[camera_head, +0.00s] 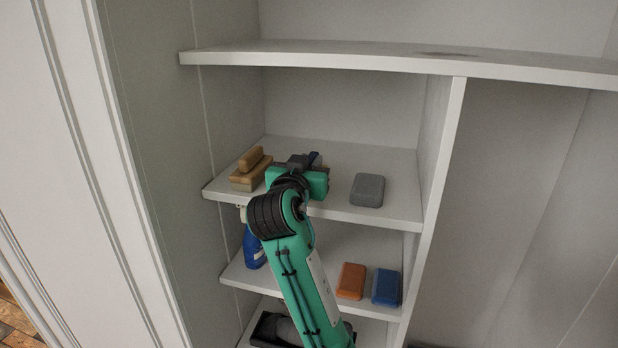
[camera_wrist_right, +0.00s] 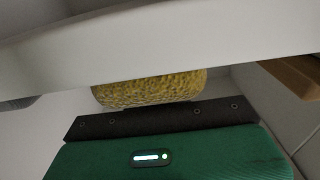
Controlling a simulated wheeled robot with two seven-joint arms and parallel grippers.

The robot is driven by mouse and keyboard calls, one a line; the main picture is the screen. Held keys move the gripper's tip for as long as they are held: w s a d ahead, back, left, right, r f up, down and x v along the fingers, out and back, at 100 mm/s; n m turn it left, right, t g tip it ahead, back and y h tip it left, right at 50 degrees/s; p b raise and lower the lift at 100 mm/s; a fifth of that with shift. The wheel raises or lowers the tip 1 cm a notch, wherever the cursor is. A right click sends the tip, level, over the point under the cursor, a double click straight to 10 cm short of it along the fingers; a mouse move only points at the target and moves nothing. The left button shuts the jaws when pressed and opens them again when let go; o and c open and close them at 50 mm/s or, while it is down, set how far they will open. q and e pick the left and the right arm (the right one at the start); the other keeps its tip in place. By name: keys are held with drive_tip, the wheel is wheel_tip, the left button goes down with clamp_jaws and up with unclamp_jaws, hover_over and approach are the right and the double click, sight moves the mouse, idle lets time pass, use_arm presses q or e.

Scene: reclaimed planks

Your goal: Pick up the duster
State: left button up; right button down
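A wooden block with a raised wooden grip, which looks like the duster (camera_head: 251,170), lies at the left end of the middle shelf (camera_head: 395,205). A wooden edge, likely the same thing, shows at the right of the right wrist view (camera_wrist_right: 295,75). My right gripper (camera_head: 298,165) is at this shelf, just right of the wooden block. Its fingers are mostly hidden, so I cannot tell if they are open or shut. A yellow, rough-textured thing (camera_wrist_right: 150,90) is in front of its green body in the wrist view; I cannot tell if it is held. My left gripper is not in view.
A grey block (camera_head: 367,190) lies right of my gripper. The shelf below holds a blue bottle (camera_head: 253,250), an orange block (camera_head: 351,281) and a blue block (camera_head: 386,287). An upper shelf (camera_head: 350,58) hangs above.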

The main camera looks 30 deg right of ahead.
idle(0.3)
drive_tip(key=shift+r+b, duration=0.55)
drive_tip(key=shift+r, duration=0.3)
wheel_tip(320, 180, up, 7)
drive_tip(key=b, duration=0.3)
drive_tip(key=shift+f, duration=0.1)
drive_tip(key=shift+r, duration=0.8)
